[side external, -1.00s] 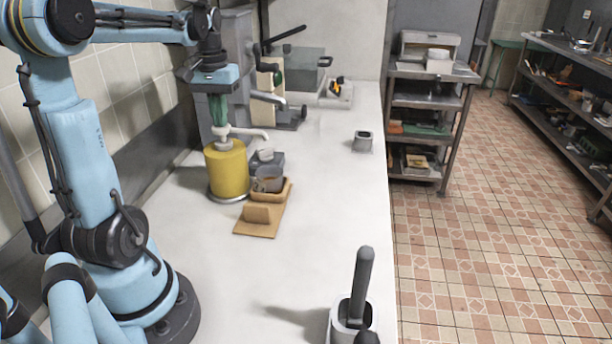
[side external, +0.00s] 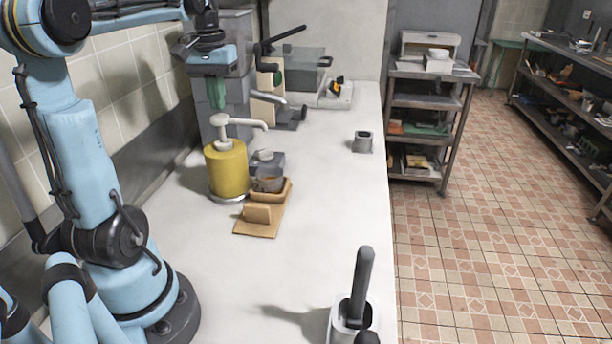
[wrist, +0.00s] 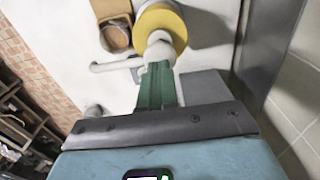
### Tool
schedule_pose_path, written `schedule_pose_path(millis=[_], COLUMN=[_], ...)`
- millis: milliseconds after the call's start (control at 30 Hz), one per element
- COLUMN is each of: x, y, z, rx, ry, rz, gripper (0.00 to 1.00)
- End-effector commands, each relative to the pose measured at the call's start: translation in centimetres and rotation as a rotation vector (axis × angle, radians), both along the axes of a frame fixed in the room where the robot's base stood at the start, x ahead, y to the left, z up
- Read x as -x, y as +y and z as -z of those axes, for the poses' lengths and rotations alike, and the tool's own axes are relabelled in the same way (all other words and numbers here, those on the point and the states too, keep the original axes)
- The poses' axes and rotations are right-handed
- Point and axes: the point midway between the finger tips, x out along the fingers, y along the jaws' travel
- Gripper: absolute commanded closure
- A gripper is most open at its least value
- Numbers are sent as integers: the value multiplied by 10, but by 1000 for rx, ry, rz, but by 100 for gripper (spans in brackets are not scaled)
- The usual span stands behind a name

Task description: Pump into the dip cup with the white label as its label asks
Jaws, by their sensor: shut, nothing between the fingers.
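A yellow pump container (side external: 227,170) stands on the counter with its white pump head (side external: 222,120) raised and its spout pointing right. A small dark cup (side external: 268,179) sits in a tan holder (side external: 258,216) in front of the spout side; its label cannot be read. My gripper (side external: 217,106) has shut green fingers and is empty, just above and behind the pump head. In the wrist view the green fingers (wrist: 157,85) point at the white pump head (wrist: 160,50), with the yellow container (wrist: 162,18) beyond. The cup (wrist: 115,38) also shows there.
A grey block-like item (side external: 266,160) stands behind the cup. A small grey container (side external: 362,142) is farther right. A grey holder with a dark handle (side external: 352,312) stands at the front edge. Grey machinery (side external: 290,110) is at the back; the middle counter is clear.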

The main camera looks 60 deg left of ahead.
Motion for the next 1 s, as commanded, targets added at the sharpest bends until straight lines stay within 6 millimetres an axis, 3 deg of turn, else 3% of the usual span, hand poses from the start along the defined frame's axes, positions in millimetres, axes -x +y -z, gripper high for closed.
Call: schedule_pose_path(millis=[533, 1000], x=[0, 0], y=[0, 0], z=[-2, -43], rx=[0, 0], ry=[0, 0], rz=[0, 0], gripper=[100, 100])
